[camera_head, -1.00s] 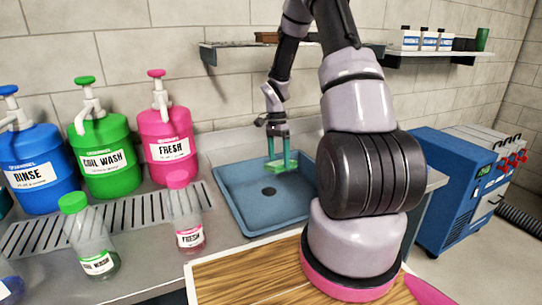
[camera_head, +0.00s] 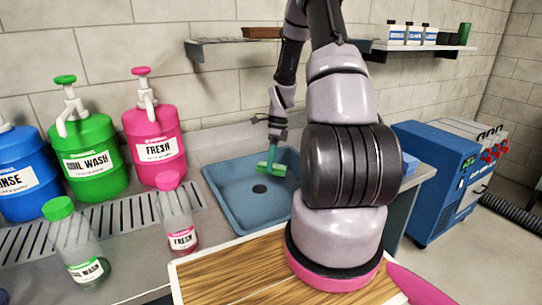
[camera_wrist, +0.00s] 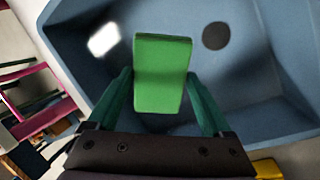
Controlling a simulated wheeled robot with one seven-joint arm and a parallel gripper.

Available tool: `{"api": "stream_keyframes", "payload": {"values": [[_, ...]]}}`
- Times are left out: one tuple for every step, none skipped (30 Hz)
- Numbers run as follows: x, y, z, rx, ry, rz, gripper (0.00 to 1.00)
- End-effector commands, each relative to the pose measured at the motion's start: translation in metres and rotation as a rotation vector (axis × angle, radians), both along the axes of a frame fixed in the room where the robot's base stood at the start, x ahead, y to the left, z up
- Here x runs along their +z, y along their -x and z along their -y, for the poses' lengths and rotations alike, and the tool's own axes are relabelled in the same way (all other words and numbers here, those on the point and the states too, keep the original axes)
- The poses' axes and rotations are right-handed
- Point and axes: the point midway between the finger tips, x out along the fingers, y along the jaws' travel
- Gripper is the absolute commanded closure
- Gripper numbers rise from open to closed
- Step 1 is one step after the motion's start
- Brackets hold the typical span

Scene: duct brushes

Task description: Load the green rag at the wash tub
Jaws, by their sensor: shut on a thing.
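The green rag (camera_head: 267,168) is a folded block held in my gripper (camera_head: 273,147), above the blue wash tub (camera_head: 225,203). In the wrist view, the rag (camera_wrist: 162,72) lies between the two teal fingers of my gripper (camera_wrist: 160,78), which are shut on it. The tub (camera_wrist: 240,100) fills much of the wrist view behind the rag, with its dark round drain (camera_wrist: 216,36) beyond the rag's right side. The drain (camera_head: 260,188) shows just below the rag in the head view. My arm hides the tub's right part there.
Pink (camera_head: 155,148), green (camera_head: 86,160) and blue (camera_head: 22,178) pump jugs stand left of the tub. Pink-capped (camera_head: 177,220) and green-capped (camera_head: 83,250) bottles stand nearer. A wooden board (camera_head: 235,272) lies in front; a wall shelf (camera_head: 250,42) hangs behind.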

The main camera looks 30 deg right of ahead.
Motion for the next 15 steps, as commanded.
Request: {"api": "stream_keyframes", "payload": {"values": [[-0.006,0.001,0.000,-0.001,-0.001,-0.002,0.61],[-0.009,0.001,0.000,-0.002,-0.001,-0.002,0.61],[-0.013,0.001,0.000,-0.002,-0.001,-0.002,0.61],[-0.016,0.000,0.000,-0.001,-0.001,-0.002,0.61],[-0.019,0.000,0.000,0.000,-0.001,-0.002,0.61],[-0.023,0.000,0.000,0.001,-0.001,-0.001,0.61],[-0.026,0.000,-0.001,0.001,-0.001,-0.001,0.61],[-0.029,0.000,0.000,0.000,-0.001,-0.002,0.61],[-0.033,0.001,0.000,0.001,0.000,-0.002,0.61],[-0.036,0.001,0.000,0.000,0.000,-0.001,0.61],[-0.039,0.001,0.000,0.000,0.000,-0.001,0.61],[-0.043,0.000,0.000,-0.001,-0.001,-0.002,0.61],[-0.046,0.000,0.000,-0.001,-0.001,-0.002,0.61],[-0.049,0.000,0.000,-0.001,-0.001,-0.002,0.61],[-0.053,0.000,0.000,0.000,-0.001,-0.001,0.61]]}}
